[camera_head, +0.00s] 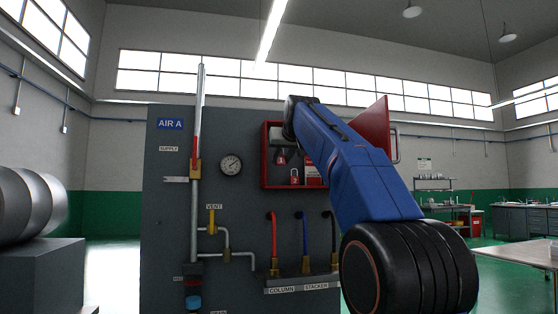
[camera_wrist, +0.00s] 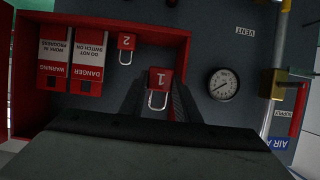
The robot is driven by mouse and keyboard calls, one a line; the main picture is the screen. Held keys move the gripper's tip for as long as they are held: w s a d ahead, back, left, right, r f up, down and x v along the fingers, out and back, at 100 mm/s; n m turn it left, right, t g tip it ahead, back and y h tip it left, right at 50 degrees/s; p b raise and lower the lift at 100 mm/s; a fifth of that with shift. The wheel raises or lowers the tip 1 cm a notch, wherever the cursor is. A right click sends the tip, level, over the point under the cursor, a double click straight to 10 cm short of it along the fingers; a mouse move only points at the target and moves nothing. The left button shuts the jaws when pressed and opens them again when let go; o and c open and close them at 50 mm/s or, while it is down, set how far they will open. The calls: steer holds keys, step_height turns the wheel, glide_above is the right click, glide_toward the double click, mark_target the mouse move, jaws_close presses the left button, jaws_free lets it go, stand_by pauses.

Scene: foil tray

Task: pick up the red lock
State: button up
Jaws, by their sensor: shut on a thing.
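The wrist view is upside down. In it, a red lock marked 1 (camera_wrist: 161,78), with a silver shackle, sits between the dark fingers of my gripper (camera_wrist: 158,92), which is shut on it. This lock also shows small in the head view (camera_head: 281,158), in the upper left of the open red cabinet (camera_head: 265,172). A second red lock marked 2 (camera_wrist: 126,43) is close by in the cabinet, free of the fingers; the head view shows it lower and to the right (camera_head: 294,176). My gripper's fingers cannot be made out in the head view.
The cabinet's red door (camera_head: 374,131) stands open on the right. Red tags (camera_wrist: 89,65) hang inside.

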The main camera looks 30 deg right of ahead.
steer(key=s+a, duration=0.3)
steer(key=s, duration=0.9)
steer(key=shift+a, duration=0.25)
